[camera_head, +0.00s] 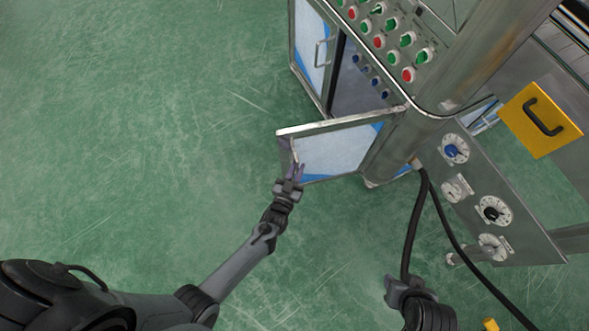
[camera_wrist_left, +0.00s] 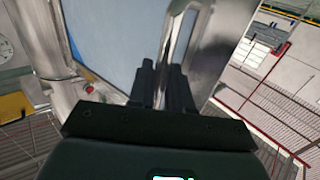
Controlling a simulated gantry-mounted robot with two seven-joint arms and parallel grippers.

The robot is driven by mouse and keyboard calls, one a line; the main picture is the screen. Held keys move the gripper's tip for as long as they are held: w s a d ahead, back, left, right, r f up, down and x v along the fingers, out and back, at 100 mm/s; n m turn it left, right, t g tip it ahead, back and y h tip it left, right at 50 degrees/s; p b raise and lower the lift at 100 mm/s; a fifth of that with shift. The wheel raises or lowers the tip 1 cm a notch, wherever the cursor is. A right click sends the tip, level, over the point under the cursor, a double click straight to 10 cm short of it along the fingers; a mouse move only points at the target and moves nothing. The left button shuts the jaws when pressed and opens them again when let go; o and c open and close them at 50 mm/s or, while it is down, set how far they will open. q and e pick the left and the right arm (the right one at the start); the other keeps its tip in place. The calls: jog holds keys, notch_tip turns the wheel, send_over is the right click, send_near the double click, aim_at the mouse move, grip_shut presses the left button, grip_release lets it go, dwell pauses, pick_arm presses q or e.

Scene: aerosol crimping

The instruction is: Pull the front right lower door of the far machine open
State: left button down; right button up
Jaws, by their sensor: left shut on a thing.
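The far machine's front right lower door (camera_head: 338,154) is a metal-framed panel with a pale window. In the head view it stands swung out from the cabinet, with the dark opening (camera_head: 357,85) showing behind it. My left gripper (camera_head: 291,175) is at the door's free edge. In the left wrist view the door panel (camera_wrist_left: 120,45) fills the upper left, and my left gripper's dark fingers (camera_wrist_left: 162,82) are shut on the metal door handle (camera_wrist_left: 183,40). My right gripper (camera_head: 392,287) is low in the head view, away from the door; its fingers are not clear.
A neighbouring door (camera_head: 312,50) with its own handle is on the cabinet's left side. A button panel (camera_head: 390,38) is above the opening. A yellow panel with a black handle (camera_head: 540,120) and black cables (camera_head: 411,235) are at right. Green floor at left is clear.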

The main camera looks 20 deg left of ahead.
pick_arm(q)
jog(key=shift+f, duration=0.2)
jog(key=c, duration=1.5)
grip_release()
jog(key=shift+o, duration=1.3)
jog(key=shift+d, duration=0.1)
jog(key=shift+d+r, duration=0.1)
jog(key=shift+d, duration=0.1)
jog(key=shift+a, duration=0.15)
jog(key=shift+s+d+p, duration=0.2)
jog(key=shift+s+p, duration=0.35)
jog(key=shift+s, duration=1.25)
jog(key=shift+s+d+p, duration=0.15)
jog(key=shift+s+p, duration=0.35)
jog(key=shift+s, duration=1.25)
jog(key=shift+s+d+p, duration=0.2)
jog(key=shift+s+p, duration=0.35)
jog(key=shift+s, duration=1.25)
